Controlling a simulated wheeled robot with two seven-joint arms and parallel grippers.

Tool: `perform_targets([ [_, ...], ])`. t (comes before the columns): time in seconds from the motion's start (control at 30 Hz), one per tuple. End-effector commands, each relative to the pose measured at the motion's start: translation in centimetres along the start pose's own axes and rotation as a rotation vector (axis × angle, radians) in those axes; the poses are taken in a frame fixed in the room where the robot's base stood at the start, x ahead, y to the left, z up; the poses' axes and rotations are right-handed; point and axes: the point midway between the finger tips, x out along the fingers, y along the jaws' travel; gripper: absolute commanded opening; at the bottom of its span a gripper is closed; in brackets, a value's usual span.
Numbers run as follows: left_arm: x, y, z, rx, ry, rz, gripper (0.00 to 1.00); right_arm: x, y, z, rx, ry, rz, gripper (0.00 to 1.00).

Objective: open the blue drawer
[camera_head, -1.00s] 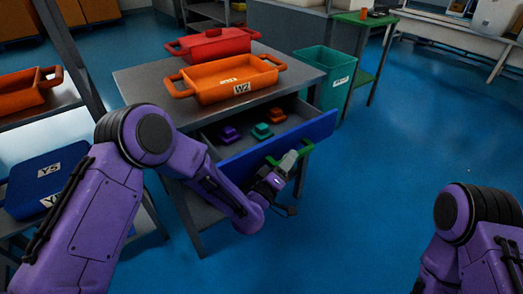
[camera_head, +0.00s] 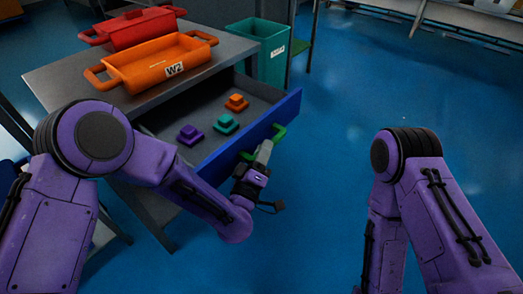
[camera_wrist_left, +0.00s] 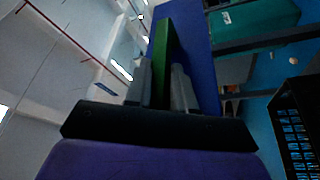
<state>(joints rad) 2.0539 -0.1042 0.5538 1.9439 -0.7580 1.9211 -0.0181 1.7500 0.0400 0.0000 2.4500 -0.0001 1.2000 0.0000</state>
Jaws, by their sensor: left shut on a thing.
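The blue drawer (camera_head: 288,108) stands pulled out from under the grey table, with its inside in view. Its green handle (camera_head: 279,132) runs along the outside of the blue front. My left gripper (camera_head: 264,150) is at the handle. In the left wrist view, the green handle bar (camera_wrist_left: 162,75) lies between the two grey fingers, which are shut on it, with the blue front (camera_wrist_left: 198,70) behind. My right arm shows at the right of the head view, but its gripper is out of view.
In the drawer lie a purple piece (camera_head: 190,135), a teal piece (camera_head: 225,123) and an orange piece (camera_head: 236,102). A teal bin (camera_head: 272,60) stands behind. The blue floor at right is clear.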

Motion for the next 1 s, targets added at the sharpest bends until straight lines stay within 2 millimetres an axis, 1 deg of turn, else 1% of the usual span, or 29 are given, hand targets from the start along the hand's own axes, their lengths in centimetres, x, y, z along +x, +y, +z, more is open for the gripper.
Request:
perform_targets([
  [0.07,0.0,-0.1,0.0,0.0,0.0,-0.001,0.0,0.0,0.0,0.0,0.0,0.0,0.0,0.43],
  [0.1,0.0,-0.1,0.0,0.0,0.0,-0.001,0.36,0.0,0.0,0.0,0.0,0.0,0.0,0.43],
  [0.13,0.0,-0.1,0.0,0.0,0.0,-0.001,0.44,0.0,0.0,0.0,0.0,0.0,0.0,0.43],
  [0.37,0.0,0.0,-0.1,0.0,0.001,-0.001,0.44,0.0,0.0,0.0,0.0,0.0,0.0,0.43],
  [0.47,-0.4,-0.1,0.0,0.0,0.0,0.0,0.44,0.1,0.0,0.0,0.0,0.0,0.0,0.43],
  [0.57,-2.0,-0.1,0.1,0.001,-0.003,0.0,0.44,0.3,0.0,0.1,0.0,0.0,0.0,0.43],
  [0.7,-5.5,-0.2,0.1,0.002,-0.005,-0.002,0.44,0.8,-0.1,0.3,0.0,0.0,0.0,0.43],
  [0.8,-7.8,-0.2,0.2,0.001,-0.004,-0.001,0.44,1.2,-0.1,0.5,0.0,0.0,0.0,0.43],
  [0.9,-9.5,-0.2,0.2,0.001,-0.003,0.0,0.44,1.5,-0.1,0.6,0.0,0.0,0.0,0.43],
  [1.0,-10.3,-0.1,0.0,0.001,-0.001,0.0,0.44,1.6,-0.1,0.7,0.0,0.0,0.0,0.43],
])
